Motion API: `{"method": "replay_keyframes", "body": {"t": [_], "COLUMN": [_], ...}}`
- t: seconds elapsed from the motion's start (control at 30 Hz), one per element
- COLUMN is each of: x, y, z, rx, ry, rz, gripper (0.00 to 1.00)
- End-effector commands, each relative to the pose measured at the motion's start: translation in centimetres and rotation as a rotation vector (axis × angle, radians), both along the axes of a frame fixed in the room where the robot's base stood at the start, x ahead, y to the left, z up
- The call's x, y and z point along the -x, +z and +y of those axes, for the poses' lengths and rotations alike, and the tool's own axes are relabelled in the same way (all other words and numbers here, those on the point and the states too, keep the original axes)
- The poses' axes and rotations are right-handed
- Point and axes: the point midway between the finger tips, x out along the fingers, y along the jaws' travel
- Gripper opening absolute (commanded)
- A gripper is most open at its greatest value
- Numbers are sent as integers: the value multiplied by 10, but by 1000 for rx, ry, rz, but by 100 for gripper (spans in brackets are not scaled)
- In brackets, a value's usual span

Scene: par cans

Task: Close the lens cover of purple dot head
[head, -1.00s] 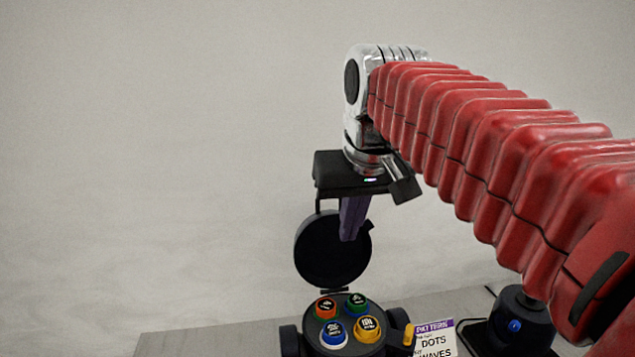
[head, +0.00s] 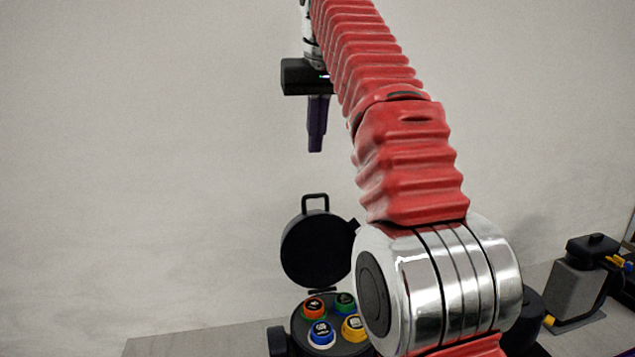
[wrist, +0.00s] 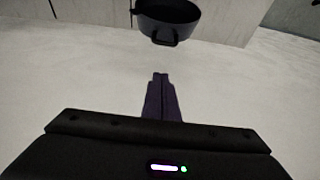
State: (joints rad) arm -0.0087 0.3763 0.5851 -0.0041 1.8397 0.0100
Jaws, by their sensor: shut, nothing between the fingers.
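A par can head (head: 335,339) with several coloured round lenses, red, green, blue and yellow, sits at the bottom of the head view. Its round black lens cover (head: 316,252) stands open and upright behind the lenses, with a small handle on top. I see no purple dot on it. My gripper (head: 316,150) is shut and empty, pointing down well above the cover's handle, apart from it. In the wrist view, my closed purple fingers (wrist: 160,76) point toward a dark round part with a handle (wrist: 165,38), seemingly the cover, with a gap between.
A grey box-shaped device with a black top (head: 580,280) stands at the far right. My red arm and silver joint hide part of the bench and the head's right side. The bench (head: 190,346) left of the head is clear. A plain wall is behind.

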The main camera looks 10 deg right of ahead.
Motion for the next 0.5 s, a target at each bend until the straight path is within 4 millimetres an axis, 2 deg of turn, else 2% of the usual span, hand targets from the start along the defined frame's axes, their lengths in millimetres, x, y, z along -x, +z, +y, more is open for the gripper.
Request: {"method": "replay_keyframes", "body": {"t": [0.13, 0.5], "x": [-10, -11], "y": [0, 0], "z": [0, 0], "rx": [0, 0], "ry": [0, 0], "rz": [8, 11], "gripper": [0, 0]}}
